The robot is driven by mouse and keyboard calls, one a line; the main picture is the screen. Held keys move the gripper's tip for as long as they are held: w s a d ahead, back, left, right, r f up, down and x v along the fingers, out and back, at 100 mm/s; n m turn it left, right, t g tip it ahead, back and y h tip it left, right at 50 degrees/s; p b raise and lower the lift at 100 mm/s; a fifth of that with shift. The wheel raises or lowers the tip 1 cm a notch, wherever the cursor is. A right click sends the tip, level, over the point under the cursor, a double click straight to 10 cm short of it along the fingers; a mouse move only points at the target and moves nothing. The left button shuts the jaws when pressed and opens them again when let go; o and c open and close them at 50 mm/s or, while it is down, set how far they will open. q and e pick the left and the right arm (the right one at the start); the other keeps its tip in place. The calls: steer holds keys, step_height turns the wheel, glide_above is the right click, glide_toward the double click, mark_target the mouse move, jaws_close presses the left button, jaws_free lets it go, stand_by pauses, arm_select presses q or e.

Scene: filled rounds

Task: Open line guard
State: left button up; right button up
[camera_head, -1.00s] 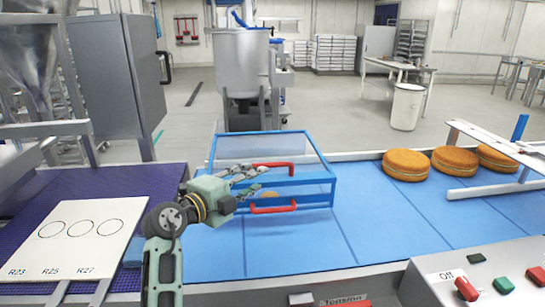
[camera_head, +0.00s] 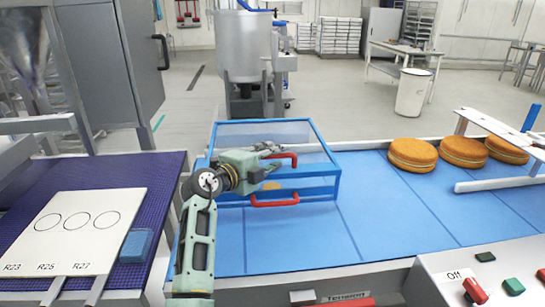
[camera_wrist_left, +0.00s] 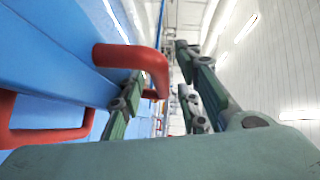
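The line guard (camera_head: 328,187) is a blue-framed box with clear panels over the blue conveyor, and its lid looks down. One red handle (camera_head: 284,157) sits at its upper front edge. A second red handle (camera_head: 275,202) is lower on the front. My left gripper (camera_head: 270,151) is at the upper handle, partly hiding it. In the left wrist view, my left gripper's fingers (camera_wrist_left: 160,68) are apart, with the upper handle's bent end (camera_wrist_left: 150,60) reaching between them; contact is unclear. The lower handle (camera_wrist_left: 45,135) shows at left. My right gripper is not in view.
Several round filled cakes (camera_head: 413,154) stand on the belt at right, near a metal rail (camera_head: 500,182). A white board (camera_head: 75,232) with circles lies on the purple belt at left. A control panel (camera_head: 490,280) with a red lever is at front right.

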arm_select(q)
jaws_close()
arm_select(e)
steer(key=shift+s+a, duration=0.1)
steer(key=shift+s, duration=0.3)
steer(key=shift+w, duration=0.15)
